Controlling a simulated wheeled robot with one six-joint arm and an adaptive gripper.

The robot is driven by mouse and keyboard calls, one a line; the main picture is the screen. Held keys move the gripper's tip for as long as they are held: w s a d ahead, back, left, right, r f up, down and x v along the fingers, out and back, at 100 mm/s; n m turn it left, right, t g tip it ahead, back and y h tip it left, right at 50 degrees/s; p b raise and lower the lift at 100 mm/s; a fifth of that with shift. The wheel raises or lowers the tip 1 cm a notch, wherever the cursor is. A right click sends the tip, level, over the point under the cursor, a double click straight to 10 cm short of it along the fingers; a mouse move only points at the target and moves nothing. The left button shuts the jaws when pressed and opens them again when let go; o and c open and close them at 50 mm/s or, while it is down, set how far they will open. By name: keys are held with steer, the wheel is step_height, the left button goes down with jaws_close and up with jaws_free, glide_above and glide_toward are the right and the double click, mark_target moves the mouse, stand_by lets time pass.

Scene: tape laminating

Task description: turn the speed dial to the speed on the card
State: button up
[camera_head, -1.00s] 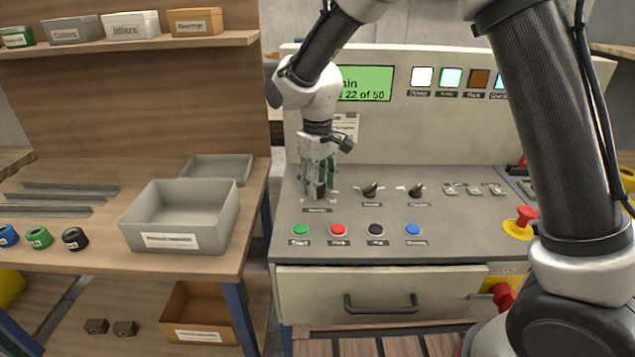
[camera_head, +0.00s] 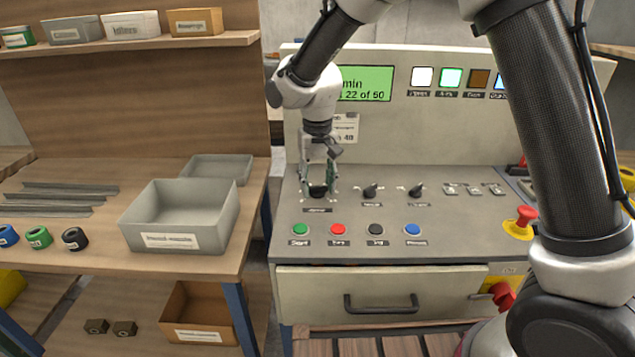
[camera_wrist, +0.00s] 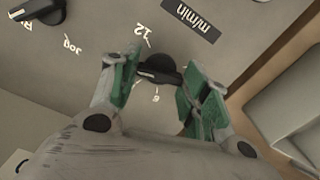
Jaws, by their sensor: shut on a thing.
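The speed dial (camera_wrist: 158,70) is a black knob with a pale pointer line, above an m/min label, with marks such as 12 and 6 around it. The dial also shows in the head view (camera_head: 317,191), at the left of the console's knob row. My gripper (camera_wrist: 160,80) points down with its green-padded fingers on either side of the knob, shut on it; it also shows in the head view (camera_head: 318,185). The card (camera_head: 346,128) on the console's back panel is partly hidden by my gripper, and its small print is hard to read.
Two more black knobs (camera_head: 371,191) (camera_head: 416,190) stand to the right of the dial. Several coloured buttons (camera_head: 338,230) line the console's front. A red emergency stop (camera_head: 526,214) is at the right. The green screen (camera_head: 365,84) is partly covered by my arm. A grey bin (camera_head: 180,218) stands left.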

stand_by(0.3)
steer(key=o, duration=1)
step_height(320, 180, up, 12)
